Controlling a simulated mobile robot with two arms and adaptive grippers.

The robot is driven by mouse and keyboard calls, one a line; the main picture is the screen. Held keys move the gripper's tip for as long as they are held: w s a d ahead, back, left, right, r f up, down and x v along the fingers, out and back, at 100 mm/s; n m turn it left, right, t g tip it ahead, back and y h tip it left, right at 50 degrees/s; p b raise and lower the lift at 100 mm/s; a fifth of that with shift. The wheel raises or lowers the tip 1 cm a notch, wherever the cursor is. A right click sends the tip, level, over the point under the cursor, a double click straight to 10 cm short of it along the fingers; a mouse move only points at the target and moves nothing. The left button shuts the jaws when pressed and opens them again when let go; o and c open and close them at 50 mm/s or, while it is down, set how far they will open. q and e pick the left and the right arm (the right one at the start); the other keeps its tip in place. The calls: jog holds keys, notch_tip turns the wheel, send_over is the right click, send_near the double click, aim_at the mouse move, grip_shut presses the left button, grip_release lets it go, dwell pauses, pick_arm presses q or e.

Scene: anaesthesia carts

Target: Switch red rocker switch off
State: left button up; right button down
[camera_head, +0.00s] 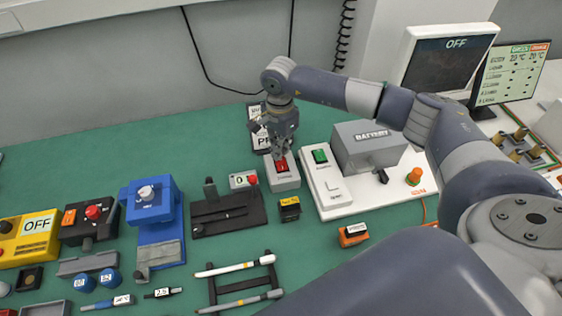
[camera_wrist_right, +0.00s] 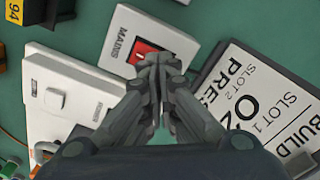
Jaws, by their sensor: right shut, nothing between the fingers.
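The red rocker switch (camera_head: 281,165) is set in a light grey box (camera_head: 285,185) on the green bench. In the right wrist view, the red rocker (camera_wrist_right: 143,50) sits beside the word MAINS on its box (camera_wrist_right: 122,32). My right gripper (camera_head: 279,153) is shut and empty, pointing down just over the far end of the box. In the right wrist view, its fingertips (camera_wrist_right: 158,60) overlap the near edge of the rocker and hide part of it. I cannot tell whether they touch it. My left gripper is not in view.
A white panel (camera_head: 335,203) with a green rocker (camera_head: 320,156) and a grey BATTERY box (camera_head: 370,145) stands to the right. A PRESS sign board (camera_wrist_right: 255,100) lies close to the gripper. Left are a black slider base (camera_head: 228,215) and a blue device (camera_head: 155,220).

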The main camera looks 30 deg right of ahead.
jog(key=shift+f+b, duration=1.1)
jog(key=shift+f, duration=0.1)
dwell(0.9)
jog(key=shift+s+r, duration=0.1)
jog(key=shift+w+r+p, duration=0.2)
jog(key=shift+r+p, duration=0.35)
jog(key=shift+r, duration=0.3)
jog(key=shift+s+r+p, duration=0.1)
jog(key=shift+r+p, duration=1.1)
jog(key=shift+r, duration=1.4)
